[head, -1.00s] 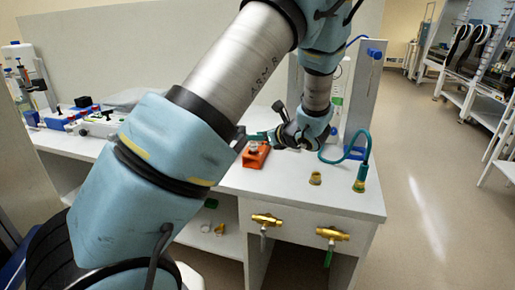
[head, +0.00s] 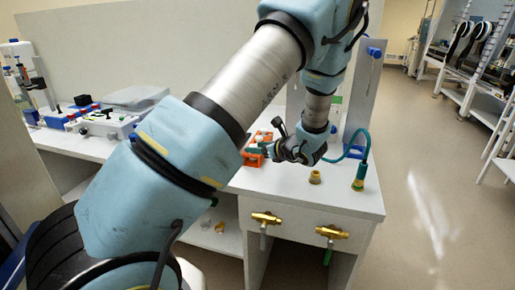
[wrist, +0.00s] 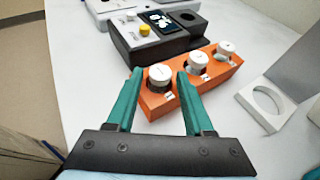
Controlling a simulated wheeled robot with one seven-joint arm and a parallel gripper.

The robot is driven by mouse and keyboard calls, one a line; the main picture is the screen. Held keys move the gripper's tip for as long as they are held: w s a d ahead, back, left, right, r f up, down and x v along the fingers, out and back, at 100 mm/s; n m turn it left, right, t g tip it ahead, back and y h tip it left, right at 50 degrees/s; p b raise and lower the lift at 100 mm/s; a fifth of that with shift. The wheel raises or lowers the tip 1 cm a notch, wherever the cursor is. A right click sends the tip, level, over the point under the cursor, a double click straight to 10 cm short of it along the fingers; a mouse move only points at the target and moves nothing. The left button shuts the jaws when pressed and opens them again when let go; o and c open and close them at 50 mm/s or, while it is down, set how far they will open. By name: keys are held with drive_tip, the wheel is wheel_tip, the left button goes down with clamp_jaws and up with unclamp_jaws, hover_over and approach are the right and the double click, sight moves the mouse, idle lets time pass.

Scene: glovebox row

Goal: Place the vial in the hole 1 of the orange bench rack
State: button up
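The orange bench rack (wrist: 207,86) lies in front of my gripper in the wrist view, with three white-capped vials in a row along its top. The nearest vial (wrist: 160,74) shows between my fingertips, the middle vial (wrist: 197,61) is just right of them, and the far vial (wrist: 225,48) is at the other end. My gripper (wrist: 159,73) has its teal fingers apart, with a visible gap on each side of the nearest cap. Hole numbers are not readable. In the head view the orange rack (head: 252,159) is partly hidden by my gripper and arm.
A dark block (wrist: 150,45) with a yellow knob stands just behind the rack. A white holder with a round opening (wrist: 264,101) is to its right. A brass fitting (head: 315,177) and a teal hose (head: 360,175) stand on the bench (head: 335,197) right of my gripper.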

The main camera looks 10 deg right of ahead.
drive_tip(key=shift+o, duration=0.5)
drive_tip(key=shift+r, duration=0.1)
drive_tip(key=shift+r, duration=0.2)
drive_tip(key=b+v, duration=0.3)
drive_tip(key=v, duration=0.9)
drive_tip(key=s+a+n+g+h, duration=0.2)
drive_tip(key=s+a+n+g, duration=0.1)
drive_tip(key=a+n, duration=0.6)
drive_tip(key=s+a+n+g+h, duration=0.2)
drive_tip(key=s+a+n+g, duration=0.1)
drive_tip(key=a+n, duration=0.6)
drive_tip(key=s+a+n+g+h, duration=0.2)
drive_tip(key=s+a+n+g, duration=0.2)
drive_tip(key=a+n, duration=0.5)
drive_tip(key=shift+s+a+f+n, duration=0.15)
drive_tip(key=shift+s+f+n, duration=0.3)
drive_tip(key=shift+n, duration=0.75)
